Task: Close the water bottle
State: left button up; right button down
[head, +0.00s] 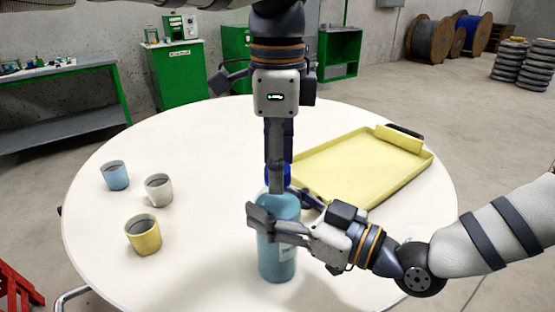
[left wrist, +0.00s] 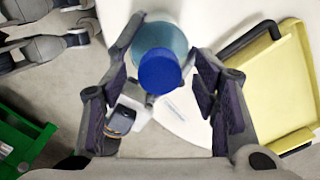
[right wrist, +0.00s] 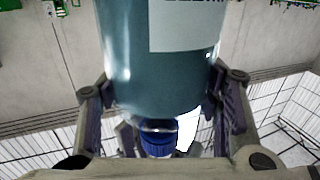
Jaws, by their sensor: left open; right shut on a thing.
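A teal water bottle (head: 278,247) stands upright near the front of the round white table. My right gripper (head: 283,213) comes in from the right and is shut on its upper body; the bottle also fills the right wrist view (right wrist: 160,60). A blue cap (left wrist: 160,72) is at the bottle's top, over its neck; the frames do not show whether it is seated. My left gripper (head: 278,180) points straight down over the cap. It is open, with its fingers on either side of the cap and apart from it. Its near finger partly hides the cap in the head view (head: 286,174).
A yellow tray (head: 350,170) with dark handles lies behind and right of the bottle. A blue cup (head: 115,176), a white cup (head: 158,189) and a yellow cup (head: 143,235) stand at the left. The white table (head: 200,150) is clear between the cups and the bottle.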

pick_arm(q)
jog(key=shift+r, duration=0.15)
notch_tip(320, 180, up, 12)
dwell(0.3)
pick_arm(e)
jog(key=shift+c, duration=2.2)
grip_release()
jog(key=shift+d, duration=0.1)
jog(key=v, duration=1.1)
jog(key=shift+s+d, duration=0.25)
jog(key=shift+s, duration=0.1)
